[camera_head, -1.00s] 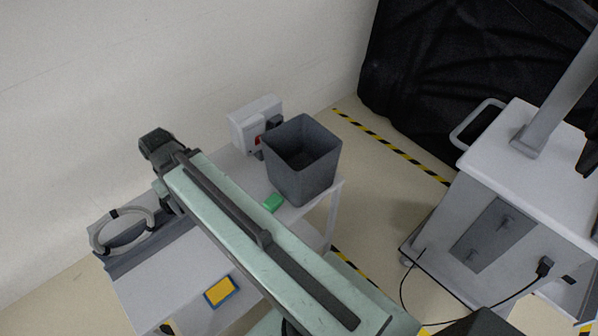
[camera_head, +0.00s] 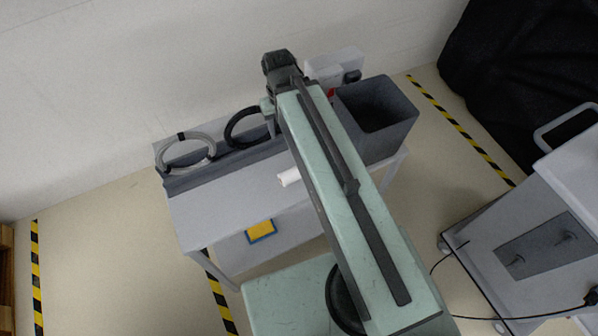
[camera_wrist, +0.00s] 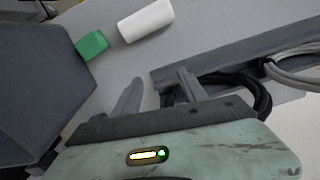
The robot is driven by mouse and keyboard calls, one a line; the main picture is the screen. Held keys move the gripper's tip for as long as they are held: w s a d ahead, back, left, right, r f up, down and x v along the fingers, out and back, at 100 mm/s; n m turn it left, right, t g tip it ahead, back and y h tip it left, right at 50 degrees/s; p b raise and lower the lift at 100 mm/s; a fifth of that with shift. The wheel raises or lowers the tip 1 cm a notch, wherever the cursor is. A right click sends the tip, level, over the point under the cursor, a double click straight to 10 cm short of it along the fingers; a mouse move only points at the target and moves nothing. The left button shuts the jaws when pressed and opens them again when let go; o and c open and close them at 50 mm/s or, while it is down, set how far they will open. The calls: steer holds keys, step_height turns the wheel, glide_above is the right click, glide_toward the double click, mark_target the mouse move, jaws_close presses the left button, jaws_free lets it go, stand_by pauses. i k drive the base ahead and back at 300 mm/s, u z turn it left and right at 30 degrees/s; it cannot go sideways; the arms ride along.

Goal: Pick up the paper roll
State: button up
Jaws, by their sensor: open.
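The paper roll is a white cylinder lying on the grey cart top. In the wrist view the paper roll (camera_wrist: 146,21) lies beyond my fingertips, beside a green block. In the head view only one end of the paper roll (camera_head: 289,177) shows, at the left edge of my arm, which hides the rest. My gripper (camera_wrist: 158,88) is open and empty, its two fingers apart and not touching the roll. In the head view my arm reaches over the cart, and the fingers cannot be made out there.
A dark grey bin (camera_head: 388,140) stands at the cart's right end; the green block (camera_wrist: 92,45) is near it. A grey cable coil (camera_head: 186,152) and a black coil (camera_head: 240,128) hang at the cart's back ledge. A second cart (camera_head: 556,236) stands at right.

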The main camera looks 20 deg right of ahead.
mark_target(289, 177)
steer(key=z, duration=0.05)
steer(key=k, duration=1)
steer(key=u, duration=1.75)
steer(key=k, duration=0.4)
steer(key=u, duration=0.2)
steer(key=i, duration=0.95)
